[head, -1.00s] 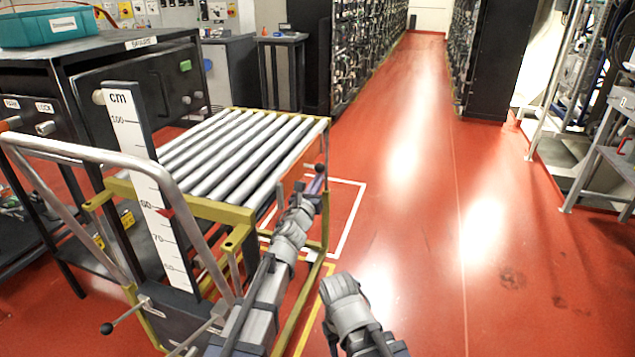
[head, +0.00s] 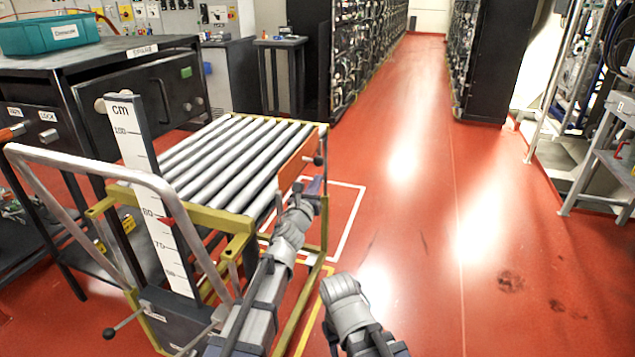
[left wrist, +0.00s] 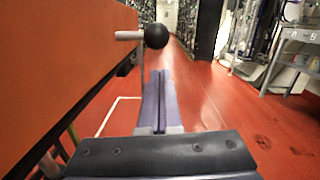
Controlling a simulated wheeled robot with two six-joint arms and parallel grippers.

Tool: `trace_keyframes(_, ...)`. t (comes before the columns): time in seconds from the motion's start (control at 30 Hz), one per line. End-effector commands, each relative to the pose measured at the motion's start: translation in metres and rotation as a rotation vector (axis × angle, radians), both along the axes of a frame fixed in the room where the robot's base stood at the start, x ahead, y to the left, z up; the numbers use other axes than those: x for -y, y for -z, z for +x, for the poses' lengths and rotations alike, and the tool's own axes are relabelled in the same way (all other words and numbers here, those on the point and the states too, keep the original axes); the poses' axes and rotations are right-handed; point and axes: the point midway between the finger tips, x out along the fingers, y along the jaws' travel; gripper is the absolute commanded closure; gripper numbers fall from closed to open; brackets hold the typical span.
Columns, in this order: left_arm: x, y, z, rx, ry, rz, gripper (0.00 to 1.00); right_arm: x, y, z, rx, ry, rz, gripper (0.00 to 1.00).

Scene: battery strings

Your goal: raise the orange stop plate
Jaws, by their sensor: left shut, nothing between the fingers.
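The orange stop plate (head: 297,161) stands up above the rollers at the right end of the roller cart (head: 232,219). In the left wrist view the orange plate (left wrist: 60,60) fills the left side. Its black ball knob (left wrist: 156,36) sits on a short light stem, and the knob also shows in the head view (head: 319,160). My left gripper (head: 313,186) is shut and empty. It is just below the knob and apart from it; its closed fingers (left wrist: 158,95) point ahead beside the plate.
The cart has a push handle (head: 90,164) and a white cm scale (head: 160,215) with a red pointer. A black bench (head: 120,52) with a teal box (head: 50,33) stands behind it at the left. The red floor to the right is open.

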Motion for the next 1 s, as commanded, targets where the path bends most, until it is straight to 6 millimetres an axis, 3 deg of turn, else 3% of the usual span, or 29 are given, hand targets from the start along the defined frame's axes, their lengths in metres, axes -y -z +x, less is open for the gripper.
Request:
trace_keyframes(0.03,-0.002,0.017,-0.002,0.000,-0.001,0.001,1.00,0.000,0.017,0.000,0.000,-0.002,0.001,0.50)
trace_keyframes(0.1,-0.003,0.029,-0.003,0.000,-0.001,0.000,1.00,-0.001,0.029,0.000,0.000,-0.004,0.002,0.50)
trace_keyframes(0.17,-0.009,0.020,-0.025,0.000,-0.001,0.000,1.00,-0.001,0.020,0.000,0.000,-0.004,0.002,0.50)
trace_keyframes(0.3,-0.017,0.022,-0.055,0.000,-0.001,0.000,1.00,-0.001,0.022,0.000,0.000,-0.004,0.004,0.50)
trace_keyframes(0.5,-0.026,0.025,-0.084,-0.001,-0.001,0.000,1.00,-0.001,0.024,0.000,0.000,-0.005,0.004,0.50)
trace_keyframes(0.7,-0.031,0.025,-0.097,-0.001,-0.002,0.000,1.00,-0.001,0.025,0.000,0.000,-0.005,0.004,0.50)
trace_keyframes(1.0,-0.031,0.025,-0.098,-0.001,-0.001,0.000,1.00,-0.001,0.025,0.000,0.000,-0.005,0.004,0.50)
